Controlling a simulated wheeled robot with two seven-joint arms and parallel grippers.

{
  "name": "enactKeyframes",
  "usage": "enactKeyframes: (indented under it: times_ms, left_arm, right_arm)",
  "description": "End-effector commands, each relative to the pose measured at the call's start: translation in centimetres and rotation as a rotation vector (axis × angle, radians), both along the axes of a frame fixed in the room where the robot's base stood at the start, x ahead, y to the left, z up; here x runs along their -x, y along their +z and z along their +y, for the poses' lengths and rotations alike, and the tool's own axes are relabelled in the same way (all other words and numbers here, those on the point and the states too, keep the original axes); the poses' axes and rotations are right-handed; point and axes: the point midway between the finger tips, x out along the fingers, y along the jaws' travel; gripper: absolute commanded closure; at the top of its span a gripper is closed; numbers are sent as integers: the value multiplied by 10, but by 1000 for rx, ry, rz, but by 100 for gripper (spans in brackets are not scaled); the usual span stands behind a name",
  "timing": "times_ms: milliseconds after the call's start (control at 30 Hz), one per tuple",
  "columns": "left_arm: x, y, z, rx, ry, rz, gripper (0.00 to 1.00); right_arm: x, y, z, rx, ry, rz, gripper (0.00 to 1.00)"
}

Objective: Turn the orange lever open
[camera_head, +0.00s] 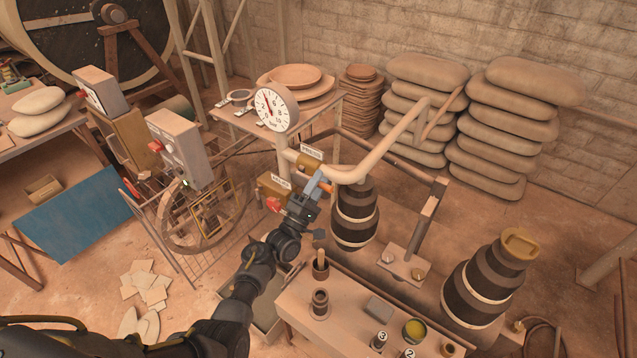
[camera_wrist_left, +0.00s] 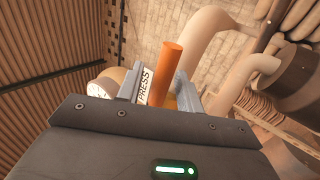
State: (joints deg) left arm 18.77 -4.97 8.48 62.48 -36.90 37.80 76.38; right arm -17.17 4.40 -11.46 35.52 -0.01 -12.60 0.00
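The orange lever (camera_wrist_left: 167,72) is a plain cylinder in the middle of the left wrist view. In the head view only a little of the orange lever (camera_head: 326,187) shows beside my gripper, at a brass valve body on the pale pipe. My left gripper (camera_head: 320,184) is at the lever. In the left wrist view the left gripper's fingers (camera_wrist_left: 160,92) stand on both sides of the lever, with a white PRESS label showing in the gap on the left. The gripper looks open around the lever. My right gripper is not in view.
A red-handled valve (camera_head: 272,203) sits just left of my gripper. A round gauge (camera_head: 272,108) stands above on the pipework. A dark banded barrel (camera_head: 355,218) is close on the right. A bench (camera_head: 300,312) with small pots and numbered items lies in front.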

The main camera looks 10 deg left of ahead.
Motion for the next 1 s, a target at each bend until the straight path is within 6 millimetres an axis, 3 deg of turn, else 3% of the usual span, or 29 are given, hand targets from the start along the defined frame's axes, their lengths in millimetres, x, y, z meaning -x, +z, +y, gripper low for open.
enactKeyframes:
  times_ms: [167,700,1000]
  left_arm:
    - [5,-6,2,-1,0,2,64]
    - [75,-57,32,0,0,1,64]
    - [83,-60,35,0,0,0,64]
  right_arm:
    - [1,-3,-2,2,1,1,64]
    - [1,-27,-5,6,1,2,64]
    - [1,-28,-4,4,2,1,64]
